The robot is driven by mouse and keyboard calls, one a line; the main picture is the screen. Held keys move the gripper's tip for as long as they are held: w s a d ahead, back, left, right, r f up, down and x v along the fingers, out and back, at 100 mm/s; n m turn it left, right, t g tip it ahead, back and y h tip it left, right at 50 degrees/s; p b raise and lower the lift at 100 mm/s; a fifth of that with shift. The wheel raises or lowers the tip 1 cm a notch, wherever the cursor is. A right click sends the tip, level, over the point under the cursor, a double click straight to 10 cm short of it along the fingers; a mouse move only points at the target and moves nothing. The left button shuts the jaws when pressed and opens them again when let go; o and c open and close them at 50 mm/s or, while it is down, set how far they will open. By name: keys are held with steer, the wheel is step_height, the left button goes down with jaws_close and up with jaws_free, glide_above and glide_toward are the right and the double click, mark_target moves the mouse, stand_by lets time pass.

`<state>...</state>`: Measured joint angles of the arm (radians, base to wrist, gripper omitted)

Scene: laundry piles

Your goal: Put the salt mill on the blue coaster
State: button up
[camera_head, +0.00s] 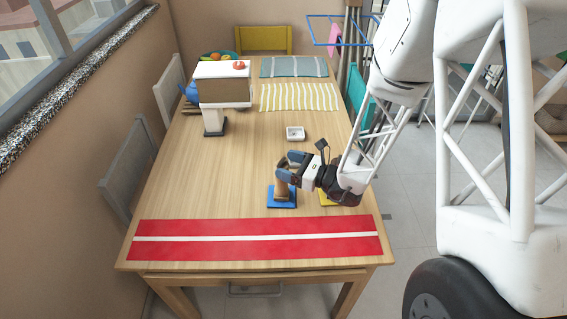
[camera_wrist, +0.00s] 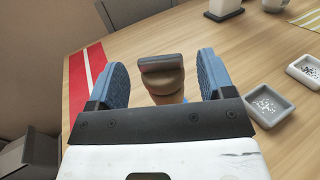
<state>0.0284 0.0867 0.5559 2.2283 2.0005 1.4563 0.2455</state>
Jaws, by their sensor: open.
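A tan wooden mill (camera_head: 282,188) stands on the blue coaster (camera_head: 274,203) near the front of the table, partly hidden by my gripper (camera_head: 282,172). In the wrist view the mill (camera_wrist: 163,80) shows a brown rounded body with a flat grey top. It is between the two blue fingers of my gripper (camera_wrist: 161,60), with a visible gap on each side. My gripper is open around it. I cannot read any marking that tells salt from pepper.
A yellow coaster (camera_head: 326,199) lies just right, partly under my arm. A small white dish (camera_head: 295,134) sits behind; two speckled dishes (camera_wrist: 268,104) show in the wrist view. A red runner (camera_head: 250,227) crosses the front. A boxy object (camera_head: 224,90) stands at the back left.

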steer(key=v, duration=0.9)
steer(key=shift+d, duration=0.25)
steer(key=shift+s, duration=0.1)
stand_by(0.6)
steer(key=s+a+r+n+g+h, duration=0.3)
steer(key=s+r+n+g+h, duration=0.3)
steer(key=s+r+n+g, duration=0.65)
steer(key=s+d+r+n+t+h, duration=0.7)
steer(key=s+d+r+n+h, duration=0.2)
steer(key=s+r+n+h, duration=0.1)
steer(key=shift+n, duration=0.35)
steer(key=shift+s+d+r, duration=0.1)
steer(key=shift+d, duration=0.05)
stand_by(0.7)
